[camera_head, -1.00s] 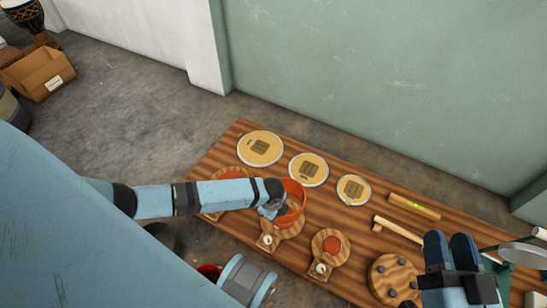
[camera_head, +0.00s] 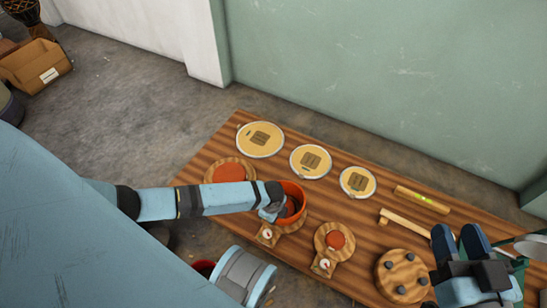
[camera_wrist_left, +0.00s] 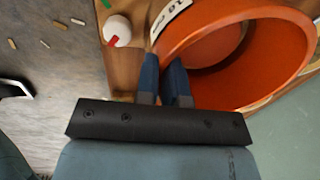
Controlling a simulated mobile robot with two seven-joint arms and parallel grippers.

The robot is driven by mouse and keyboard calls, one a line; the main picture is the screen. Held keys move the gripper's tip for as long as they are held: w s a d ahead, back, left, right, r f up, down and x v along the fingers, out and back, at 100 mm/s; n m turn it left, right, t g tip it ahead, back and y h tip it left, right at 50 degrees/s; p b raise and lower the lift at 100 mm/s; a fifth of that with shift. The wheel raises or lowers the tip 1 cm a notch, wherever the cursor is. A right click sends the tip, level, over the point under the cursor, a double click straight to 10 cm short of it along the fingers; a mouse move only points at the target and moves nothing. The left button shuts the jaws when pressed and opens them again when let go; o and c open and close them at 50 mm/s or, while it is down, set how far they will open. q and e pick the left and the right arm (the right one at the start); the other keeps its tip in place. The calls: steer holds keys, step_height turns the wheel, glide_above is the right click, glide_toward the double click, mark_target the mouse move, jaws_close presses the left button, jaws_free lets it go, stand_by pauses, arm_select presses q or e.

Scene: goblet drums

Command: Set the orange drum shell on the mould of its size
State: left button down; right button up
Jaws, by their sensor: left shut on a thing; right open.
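The orange drum shell (camera_head: 302,190) is an open ring over the middle mould in the head view. My left gripper (camera_head: 268,210) is shut on its wall at the left side. In the left wrist view the fingers (camera_wrist_left: 165,82) pinch the wall of the shell (camera_wrist_left: 265,75) beside a white label. The middle mould (camera_head: 293,227) is a round wooden board with a handle, mostly hidden by the shell; I cannot tell whether they touch. A larger mould (camera_head: 229,173) with an orange-red disc lies left, partly behind my arm. A smaller one (camera_head: 335,240) lies right. My right gripper (camera_head: 459,235) is open and empty.
Three pale round skins (camera_head: 260,139) lie along the back of the wooden table (camera_head: 395,225). A mallet (camera_head: 405,223), a level (camera_head: 422,199) and a round block with pegs (camera_head: 402,276) lie at the right. A cardboard box (camera_head: 36,64) stands on the floor.

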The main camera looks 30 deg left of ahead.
arm_select(q)
steer(key=shift+p, duration=0.4)
arm_select(e)
steer(key=shift+r, duration=0.45)
arm_select(q)
steer(key=shift+f, duration=0.3)
arm_select(e)
steer(key=shift+r, duration=0.15)
arm_select(q)
steer(key=c, duration=1.2)
jaws_free()
steer(key=shift+o, duration=0.2)
step_height(320, 180, up, 5)
steer(key=p, duration=0.3)
steer(key=shift+s+f, duration=0.1)
step_height(320, 180, up, 9)
steer(key=p, duration=0.4)
steer(key=shift+s, duration=0.4)
arm_select(e)
step_height(320, 180, up, 6)
steer(key=s+m+t, duration=0.1)
steer(key=m+t, duration=0.1)
steer(key=shift+s+a+m, duration=0.2)
steer(key=shift+s+m, duration=0.1)
steer(key=shift+s, duration=0.05)
